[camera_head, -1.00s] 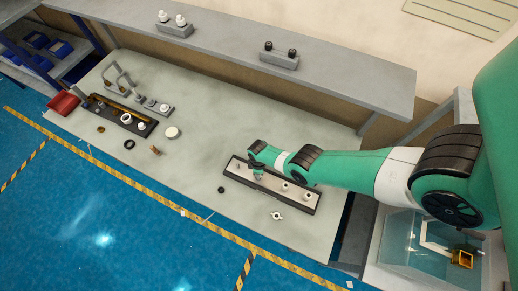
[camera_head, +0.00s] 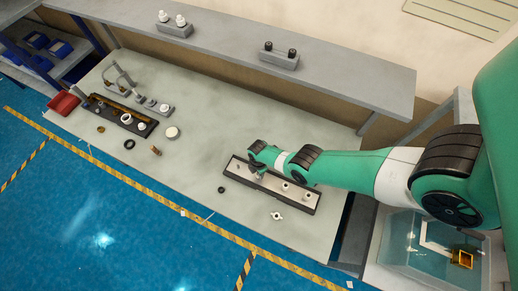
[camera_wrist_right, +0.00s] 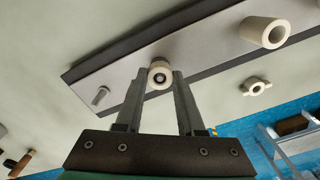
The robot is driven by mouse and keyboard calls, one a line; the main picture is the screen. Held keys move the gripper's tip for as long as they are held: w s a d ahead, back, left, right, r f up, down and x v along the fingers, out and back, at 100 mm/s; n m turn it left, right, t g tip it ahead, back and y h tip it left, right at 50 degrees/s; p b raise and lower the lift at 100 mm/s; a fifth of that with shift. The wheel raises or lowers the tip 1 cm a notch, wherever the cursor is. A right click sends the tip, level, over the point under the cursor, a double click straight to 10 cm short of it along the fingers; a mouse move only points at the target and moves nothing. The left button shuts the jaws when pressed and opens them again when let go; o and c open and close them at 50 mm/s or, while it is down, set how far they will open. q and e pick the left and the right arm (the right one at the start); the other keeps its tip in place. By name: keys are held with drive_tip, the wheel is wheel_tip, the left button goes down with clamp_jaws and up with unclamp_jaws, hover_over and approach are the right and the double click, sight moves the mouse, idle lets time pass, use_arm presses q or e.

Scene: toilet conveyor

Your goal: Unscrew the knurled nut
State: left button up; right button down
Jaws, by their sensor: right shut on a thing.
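My right gripper (camera_head: 257,175) reaches down to the left part of a dark-edged fixture plate (camera_head: 309,207) on the bench. In the right wrist view, the two fingers of this gripper (camera_wrist_right: 158,82) are shut on a small round cream nut (camera_wrist_right: 160,68), one finger on each side. The nut has a dark centre and sits at the plate (camera_wrist_right: 205,47); I cannot make out its knurling or any thread. In the head view the nut is hidden by the gripper. My left gripper is in neither view.
The plate also carries a bare grey peg (camera_wrist_right: 101,96) and a larger cream sleeve (camera_wrist_right: 265,32). A winged nut (camera_head: 277,215) and a black ring (camera_head: 222,189) lie loose on the bench. Another black fixture (camera_head: 147,129) stands at the left. The bench middle is clear.

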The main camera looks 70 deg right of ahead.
drive_tip(key=n, duration=0.5)
drive_tip(key=c, duration=0.8)
unclamp_jaws()
drive_tip(key=shift+c, duration=0.2)
wheel_tip(320, 180, up, 3)
drive_tip(key=p, duration=0.3)
drive_tip(key=shift+r, duration=0.1)
drive_tip(key=o, duration=0.6)
drive_tip(key=shift+c, duration=0.2)
